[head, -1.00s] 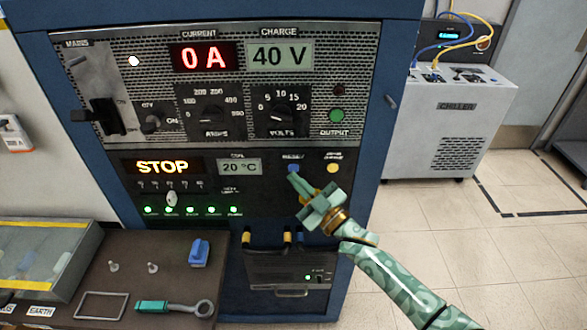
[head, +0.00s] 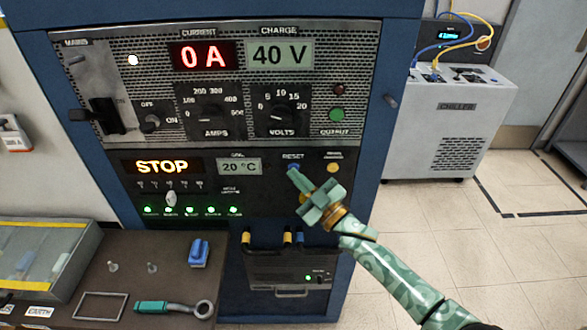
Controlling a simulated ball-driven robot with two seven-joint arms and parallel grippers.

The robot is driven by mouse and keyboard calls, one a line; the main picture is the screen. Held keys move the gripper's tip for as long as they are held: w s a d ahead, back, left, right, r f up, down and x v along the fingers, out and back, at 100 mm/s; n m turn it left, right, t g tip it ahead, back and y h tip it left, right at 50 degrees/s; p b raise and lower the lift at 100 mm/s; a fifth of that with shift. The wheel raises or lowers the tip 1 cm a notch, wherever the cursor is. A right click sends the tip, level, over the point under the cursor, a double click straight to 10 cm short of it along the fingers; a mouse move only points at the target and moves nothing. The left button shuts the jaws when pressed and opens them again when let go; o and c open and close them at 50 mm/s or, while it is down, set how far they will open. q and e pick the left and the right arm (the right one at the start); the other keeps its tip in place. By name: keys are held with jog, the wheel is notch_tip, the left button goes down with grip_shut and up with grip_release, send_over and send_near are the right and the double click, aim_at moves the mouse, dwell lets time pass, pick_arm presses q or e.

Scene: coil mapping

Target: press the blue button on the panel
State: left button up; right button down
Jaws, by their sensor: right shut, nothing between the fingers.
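The blue button (head: 293,167) sits under the RESET label on the dark lower part of the panel (head: 265,190). Only its upper part shows above the fingertips. My right gripper (head: 294,174) is shut and empty, its tips at the button's lower edge in the picture. I cannot tell whether the tips touch it. A yellow button (head: 333,168) is just to the right. The display reads STOP (head: 162,167). My left gripper is not in view.
Knobs, a red lamp and a green OUTPUT button (head: 337,115) are above. A bench (head: 150,275) at lower left holds a blue block (head: 199,253) and a green-handled tool (head: 175,307). A chiller (head: 450,120) stands to the right over open floor.

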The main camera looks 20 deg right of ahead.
jog(key=shift+w, duration=0.15)
dwell(0.5)
jog(key=shift+s+a+p, duration=0.2)
jog(key=shift+s+p, duration=0.2)
jog(key=shift+s, duration=0.35)
jog(key=s+p, duration=0.1)
jog(key=s, duration=0.1)
jog(key=s+a+p, duration=0.1)
jog(key=s, duration=0.1)
jog(key=shift+s+a, duration=0.15)
jog(key=shift+s, duration=0.25)
jog(key=shift+f, duration=0.1)
dwell(0.4)
